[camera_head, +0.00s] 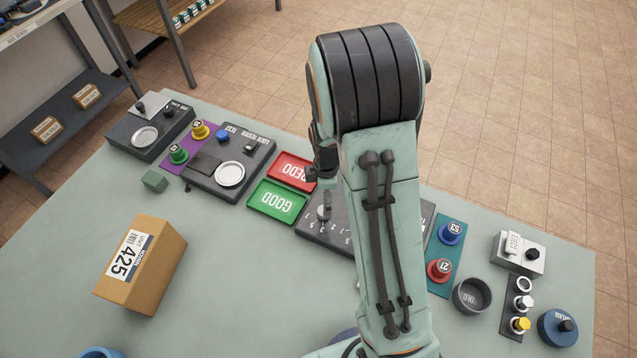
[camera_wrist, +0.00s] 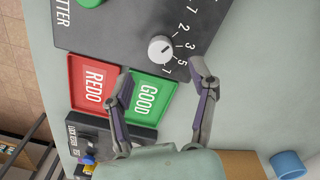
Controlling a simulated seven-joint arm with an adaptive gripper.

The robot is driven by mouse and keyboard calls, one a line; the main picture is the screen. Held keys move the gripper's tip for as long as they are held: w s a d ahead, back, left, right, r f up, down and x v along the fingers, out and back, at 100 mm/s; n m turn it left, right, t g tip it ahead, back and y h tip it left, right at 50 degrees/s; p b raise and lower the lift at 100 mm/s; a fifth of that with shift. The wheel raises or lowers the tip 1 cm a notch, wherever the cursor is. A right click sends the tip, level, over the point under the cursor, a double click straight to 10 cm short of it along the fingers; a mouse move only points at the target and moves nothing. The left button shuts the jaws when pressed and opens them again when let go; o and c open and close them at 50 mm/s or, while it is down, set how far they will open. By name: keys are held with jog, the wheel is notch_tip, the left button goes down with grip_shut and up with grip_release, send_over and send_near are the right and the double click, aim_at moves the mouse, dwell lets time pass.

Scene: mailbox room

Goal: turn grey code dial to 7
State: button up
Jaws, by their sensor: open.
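The grey code dial (camera_wrist: 161,49) is a round, pale grey knob on a dark panel (camera_wrist: 120,32) in the wrist view. Digits such as 2, 3, 5 and 7 are printed to its right and below it. A small dark mark shows on the knob, but I cannot tell for sure which digit it points to. My gripper (camera_wrist: 161,69) is open and empty, its two fingers spread on either side below the dial and apart from it. In the head view the dial (camera_head: 323,213) shows just left of my arm, which hides part of the panel.
The red REDO tray (camera_head: 291,170) and green GOOD tray (camera_head: 277,202) lie left of the panel. A cardboard box (camera_head: 160,275) stands front left. Blue and red knobs (camera_head: 439,270) and a dark bowl (camera_head: 472,296) are to the right. The table's front middle is clear.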

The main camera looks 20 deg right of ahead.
notch_tip(320, 180, down, 5)
jog(key=shift+f, duration=0.2)
jog(key=shift+c, duration=0.2)
grip_shut()
